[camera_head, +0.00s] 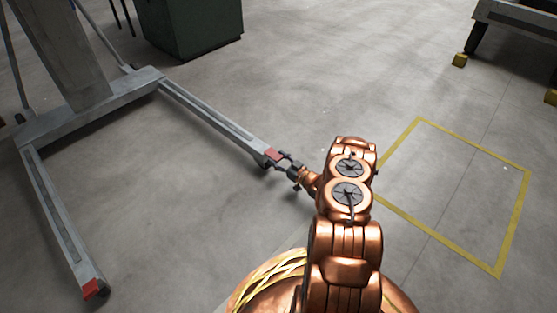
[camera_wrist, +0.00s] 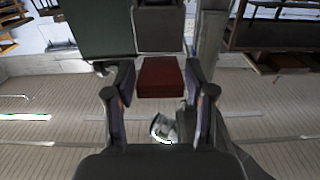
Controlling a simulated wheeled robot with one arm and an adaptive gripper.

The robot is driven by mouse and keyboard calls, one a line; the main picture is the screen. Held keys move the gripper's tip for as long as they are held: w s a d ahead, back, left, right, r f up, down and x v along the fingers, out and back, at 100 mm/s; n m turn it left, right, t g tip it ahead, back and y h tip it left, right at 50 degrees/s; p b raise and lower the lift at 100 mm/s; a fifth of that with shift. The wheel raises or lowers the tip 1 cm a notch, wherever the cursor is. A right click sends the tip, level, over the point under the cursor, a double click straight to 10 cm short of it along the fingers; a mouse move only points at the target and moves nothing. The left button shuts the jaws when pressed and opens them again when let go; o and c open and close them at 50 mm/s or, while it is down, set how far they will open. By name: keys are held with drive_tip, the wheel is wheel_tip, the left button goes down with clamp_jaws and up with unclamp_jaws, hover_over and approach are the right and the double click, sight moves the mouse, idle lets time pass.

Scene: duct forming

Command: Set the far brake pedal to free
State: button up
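A grey wheeled stand has two long legs, each with a red pedal at its end. The far brake pedal (camera_head: 273,154) is at the end of the right-hand leg, above a caster. My gripper (camera_head: 284,160) is right at this pedal. In the wrist view the red pedal (camera_wrist: 160,77) sits between the tips of my gripper (camera_wrist: 163,88), whose fingers are spread on either side. I cannot tell whether the fingers touch it. The near pedal (camera_head: 93,288) is at the end of the other leg, at the lower left, away from my gripper.
The stand's column (camera_head: 68,55) rises at the upper left. A dark green cabinet (camera_head: 190,28) stands behind it. A yellow floor outline (camera_head: 525,200) lies on the right, empty. A dark table or bench (camera_head: 515,20) is at the far right. The floor between is clear.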

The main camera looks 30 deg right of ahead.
clamp_jaws()
